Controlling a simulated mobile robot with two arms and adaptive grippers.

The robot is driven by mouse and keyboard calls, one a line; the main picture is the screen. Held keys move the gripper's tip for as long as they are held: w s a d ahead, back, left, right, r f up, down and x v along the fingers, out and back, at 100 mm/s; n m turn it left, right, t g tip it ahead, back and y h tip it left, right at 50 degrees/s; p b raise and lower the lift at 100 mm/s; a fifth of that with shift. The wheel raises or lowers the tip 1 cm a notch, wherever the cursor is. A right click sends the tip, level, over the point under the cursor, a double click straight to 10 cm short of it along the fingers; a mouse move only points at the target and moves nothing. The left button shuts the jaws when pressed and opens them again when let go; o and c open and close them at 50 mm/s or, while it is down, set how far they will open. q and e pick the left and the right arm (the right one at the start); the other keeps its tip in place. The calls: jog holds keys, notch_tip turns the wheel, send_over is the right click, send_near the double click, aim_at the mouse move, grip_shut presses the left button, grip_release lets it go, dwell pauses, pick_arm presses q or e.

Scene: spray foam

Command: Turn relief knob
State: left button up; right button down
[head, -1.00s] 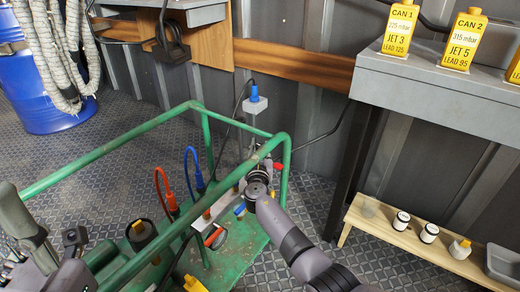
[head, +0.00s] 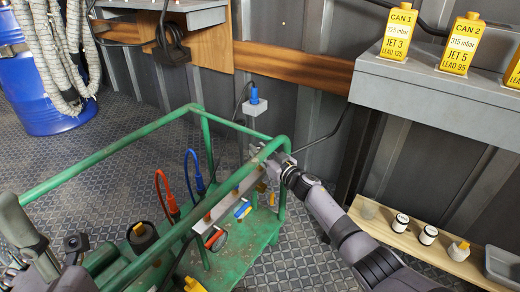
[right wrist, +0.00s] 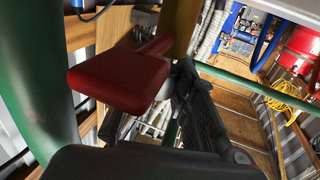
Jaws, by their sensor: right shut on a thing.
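A grey manifold bar (head: 228,197) with several small valves runs along the green cart. My right gripper (head: 277,168) is at the bar's far right end, inside the cart's corner rail, shut on a small fitting there that I take for the relief knob. The gripped part is hidden by the fingers. In the right wrist view a red flat handle (right wrist: 120,80) stands close in front of the camera, beside a black finger of my right gripper (right wrist: 175,110). My left gripper (head: 50,262) is at the lower left, partly cut off, and its jaws are unclear.
The cart's green rail (head: 130,150) surrounds the bar and passes close to my right gripper. A low wooden shelf (head: 395,240) with small jars stands right, under a grey bench (head: 440,100).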

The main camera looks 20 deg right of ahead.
jog(key=shift+n+g+y, duration=0.3)
jog(key=shift+n+y, duration=0.1)
jog(key=shift+y, duration=0.2)
jog(key=c, duration=1.3)
grip_release()
jog(key=shift+f+m+h, duration=0.1)
jog(key=shift+m+h, duration=0.2)
